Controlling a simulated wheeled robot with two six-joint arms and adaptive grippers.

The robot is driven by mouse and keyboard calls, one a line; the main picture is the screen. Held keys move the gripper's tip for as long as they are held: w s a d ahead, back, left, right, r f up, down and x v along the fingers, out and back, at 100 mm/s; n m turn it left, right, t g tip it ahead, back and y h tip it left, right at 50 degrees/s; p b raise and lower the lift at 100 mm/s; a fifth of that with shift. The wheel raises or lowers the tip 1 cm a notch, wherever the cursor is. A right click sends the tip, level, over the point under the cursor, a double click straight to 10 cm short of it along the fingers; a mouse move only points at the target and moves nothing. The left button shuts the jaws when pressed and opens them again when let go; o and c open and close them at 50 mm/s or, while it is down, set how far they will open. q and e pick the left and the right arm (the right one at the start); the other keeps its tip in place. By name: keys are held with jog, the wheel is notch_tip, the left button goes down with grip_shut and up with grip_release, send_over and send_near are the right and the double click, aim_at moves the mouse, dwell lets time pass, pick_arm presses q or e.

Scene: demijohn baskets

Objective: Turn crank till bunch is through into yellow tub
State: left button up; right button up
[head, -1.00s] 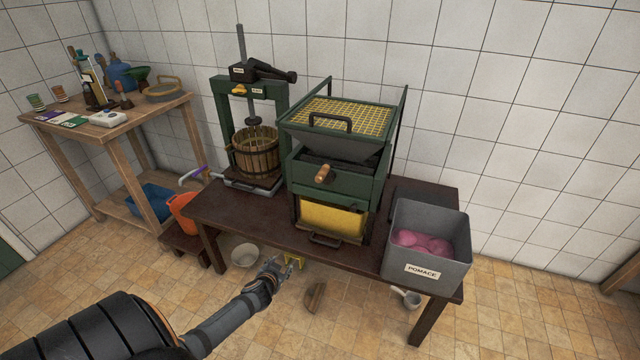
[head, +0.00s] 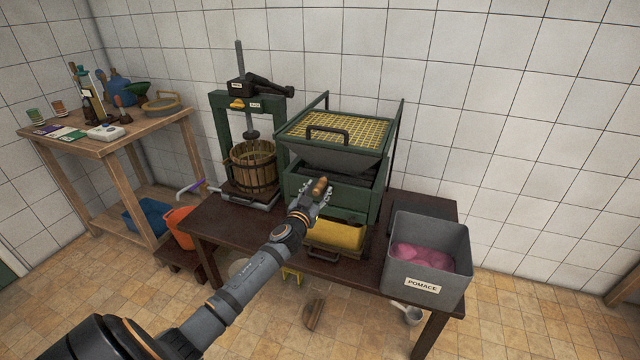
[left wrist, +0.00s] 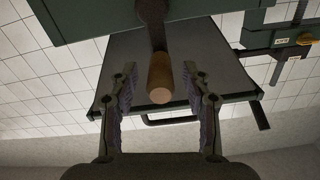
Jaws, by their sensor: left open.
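The green crusher with a yellow grid on top (head: 342,126) stands on the dark table. Its crank has a wooden handle (head: 320,186) at the front; the handle also shows in the left wrist view (left wrist: 160,78). My left gripper (head: 313,194) is at the handle. In the left wrist view its open fingers (left wrist: 160,100) stand on either side of the handle, with gaps between. The yellow tub (head: 334,235) sits under the crusher, partly hidden by my left arm. No bunch can be made out. My right gripper is not in view.
A grey pomace bin (head: 427,266) with pink contents stands at the table's right end. A basket press (head: 253,165) stands left of the crusher. A wooden side table (head: 105,135) holds small items. An orange bucket (head: 180,222) is beside the dark table (head: 215,225).

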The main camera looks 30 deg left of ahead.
pick_arm(q)
jog(key=shift+x, duration=1.2)
jog(key=shift+c, duration=0.3)
grip_shut()
